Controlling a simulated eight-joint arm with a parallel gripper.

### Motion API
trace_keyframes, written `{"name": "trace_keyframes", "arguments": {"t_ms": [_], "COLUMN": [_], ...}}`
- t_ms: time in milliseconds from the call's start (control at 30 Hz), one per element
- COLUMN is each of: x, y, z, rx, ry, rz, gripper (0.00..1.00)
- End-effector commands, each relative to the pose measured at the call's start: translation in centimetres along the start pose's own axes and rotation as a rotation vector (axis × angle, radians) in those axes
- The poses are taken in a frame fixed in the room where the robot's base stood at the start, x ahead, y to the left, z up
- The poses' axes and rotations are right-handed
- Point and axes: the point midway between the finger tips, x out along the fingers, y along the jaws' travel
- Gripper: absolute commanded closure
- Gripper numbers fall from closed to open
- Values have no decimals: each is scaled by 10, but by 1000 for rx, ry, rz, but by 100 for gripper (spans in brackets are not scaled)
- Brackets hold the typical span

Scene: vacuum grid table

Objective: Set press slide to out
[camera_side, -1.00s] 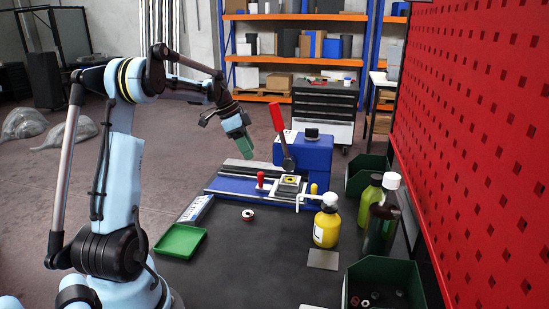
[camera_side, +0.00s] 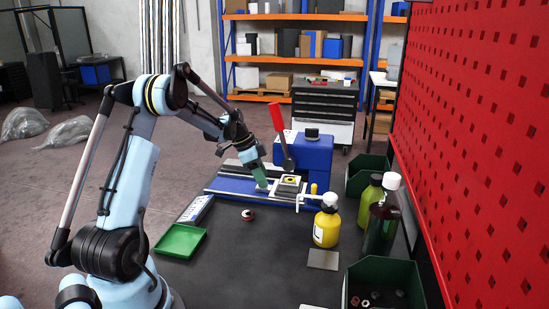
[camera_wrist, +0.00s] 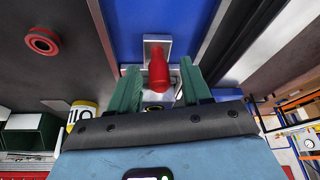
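The blue press (camera_side: 310,155) stands on the table with its red-gripped lever (camera_side: 277,119) raised. Its slide runs on a blue base (camera_side: 228,185) and carries a metal fixture block (camera_side: 288,186) in front of the press body. The slide's red knob (camera_wrist: 158,72) stands between my green fingers in the wrist view; in the side view my gripper hides it. My gripper (camera_side: 261,182) is low over the base, left of the fixture block. In the wrist view my gripper (camera_wrist: 160,82) is open, with a gap on each side of the knob.
A red ring-shaped part (camera_side: 248,215) and a green tray (camera_side: 181,241) lie in front of the press. A yellow bottle (camera_side: 327,228), green bottles (camera_side: 370,203) and dark green bins (camera_side: 383,272) stand at the right. The table's front middle is clear.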

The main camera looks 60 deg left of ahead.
Motion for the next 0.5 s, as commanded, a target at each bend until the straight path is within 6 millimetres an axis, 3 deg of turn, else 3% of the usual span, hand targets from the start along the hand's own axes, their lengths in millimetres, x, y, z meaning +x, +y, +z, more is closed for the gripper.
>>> {"name": "trace_keyframes", "arguments": {"t_ms": [33, 300, 500], "x": [0, 0, 0], "y": [0, 0, 0], "z": [0, 0, 0], "rx": [0, 0, 0], "ry": [0, 0, 0], "rz": [0, 0, 0], "gripper": [58, 99, 100]}}
